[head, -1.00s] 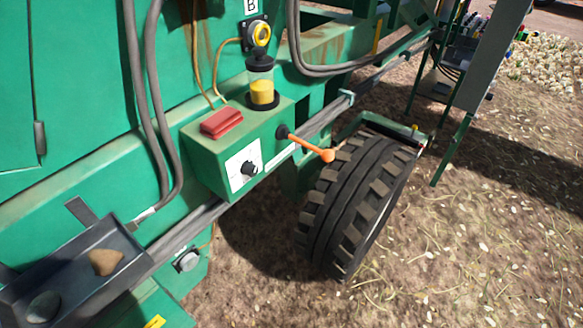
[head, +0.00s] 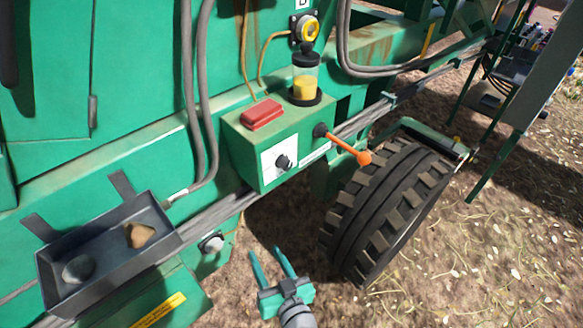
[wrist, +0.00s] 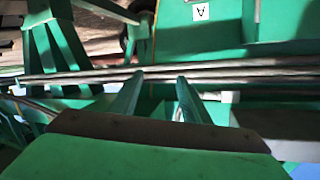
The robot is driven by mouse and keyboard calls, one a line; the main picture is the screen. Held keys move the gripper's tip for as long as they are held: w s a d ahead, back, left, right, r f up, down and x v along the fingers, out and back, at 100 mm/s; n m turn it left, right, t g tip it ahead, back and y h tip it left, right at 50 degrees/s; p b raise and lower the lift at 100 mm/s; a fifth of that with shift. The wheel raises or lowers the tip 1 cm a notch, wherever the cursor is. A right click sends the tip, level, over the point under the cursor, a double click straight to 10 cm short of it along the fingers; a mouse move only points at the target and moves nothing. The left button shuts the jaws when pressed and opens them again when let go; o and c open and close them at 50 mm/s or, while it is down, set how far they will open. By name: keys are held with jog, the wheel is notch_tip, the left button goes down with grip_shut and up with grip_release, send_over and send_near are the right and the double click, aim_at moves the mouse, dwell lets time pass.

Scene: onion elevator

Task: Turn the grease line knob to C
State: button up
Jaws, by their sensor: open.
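A round yellow-ringed knob (head: 304,29) sits on the green machine wall, below a partly cut-off letter label and above a clear pot of yellow grease (head: 305,85). A small black knob (head: 283,161) sits on a white dial plate on the front of a green box (head: 240,150). I cannot tell which is the grease line knob, nor read either setting. My gripper (head: 266,251) is open and empty, low in front of the machine, apart from both knobs. Its open fingers (wrist: 160,80) also show in the wrist view, with a label "A" (wrist: 201,12) beyond.
An orange lever (head: 345,148) sticks out from the box, near the large black tyre (head: 388,210). A red cover (head: 262,114) tops the box. A dark tray (head: 105,268) holding two stones hangs at left. Pipes run along the machine. Bare ground is free at lower right.

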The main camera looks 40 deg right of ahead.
jog(key=w+d+r+n+t, duration=0.1)
jog(key=w+d+r, duration=0.1)
jog(key=d+r, duration=0.4)
jog(key=n+t+y, duration=0.2)
jog(key=n+y, duration=0.3)
jog(key=n, duration=0.3)
send_near(289, 166)
jog(key=w, duration=0.6)
jog(key=w+a, duration=0.1)
jog(key=w, duration=0.2)
jog(key=shift+r, duration=0.2)
jog(key=c, duration=1)
